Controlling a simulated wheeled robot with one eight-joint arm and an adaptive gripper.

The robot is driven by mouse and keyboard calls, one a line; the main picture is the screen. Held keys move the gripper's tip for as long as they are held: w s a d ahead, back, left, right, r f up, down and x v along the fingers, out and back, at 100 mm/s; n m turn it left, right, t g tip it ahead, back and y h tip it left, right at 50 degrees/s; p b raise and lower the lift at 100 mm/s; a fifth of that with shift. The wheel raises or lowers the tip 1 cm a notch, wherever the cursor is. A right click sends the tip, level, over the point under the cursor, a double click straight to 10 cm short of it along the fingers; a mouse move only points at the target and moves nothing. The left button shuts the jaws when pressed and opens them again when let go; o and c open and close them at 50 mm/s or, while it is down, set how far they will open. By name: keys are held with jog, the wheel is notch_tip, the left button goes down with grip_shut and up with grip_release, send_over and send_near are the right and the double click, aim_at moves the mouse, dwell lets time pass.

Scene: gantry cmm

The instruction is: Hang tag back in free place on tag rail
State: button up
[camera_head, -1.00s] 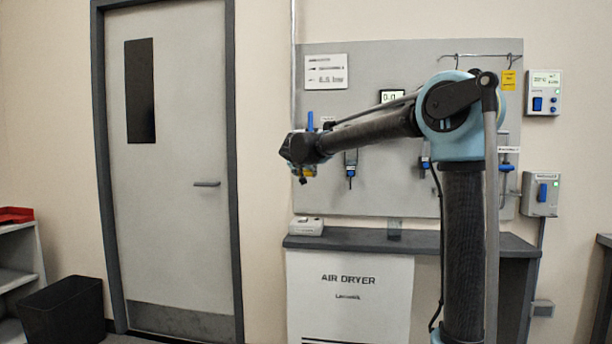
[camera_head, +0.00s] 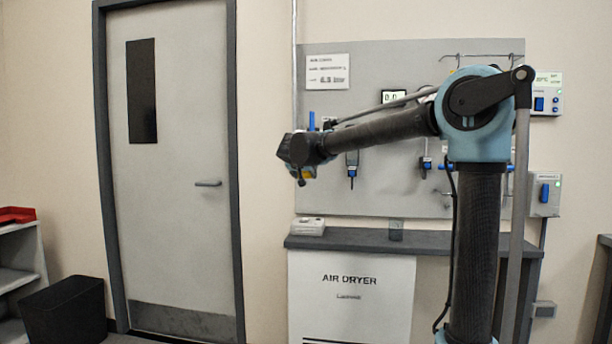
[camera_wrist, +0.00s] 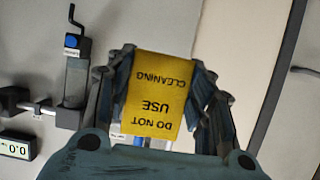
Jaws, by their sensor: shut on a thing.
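The yellow tag (camera_wrist: 158,95), printed "DO NOT USE CLEANING", sits between the fingers of my gripper (camera_wrist: 162,68) in the wrist view, its text upside down. My gripper is shut on it. In the head view my gripper (camera_head: 298,157) is in front of the left part of the grey wall panel, with a bit of yellow (camera_head: 307,173) showing beneath it. The tag rail (camera_head: 485,54) runs along the panel's top right, far to the right of my gripper. A hook (camera_head: 457,60) at its left shows no tag; what hangs from the right hook (camera_head: 513,60) is hidden by my arm.
The grey panel (camera_head: 370,195) carries valves and a small display (camera_head: 393,97). A door (camera_head: 185,240) is at left. My arm crosses in front of the panel.

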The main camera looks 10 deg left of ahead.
jog(key=shift+s, duration=2.65)
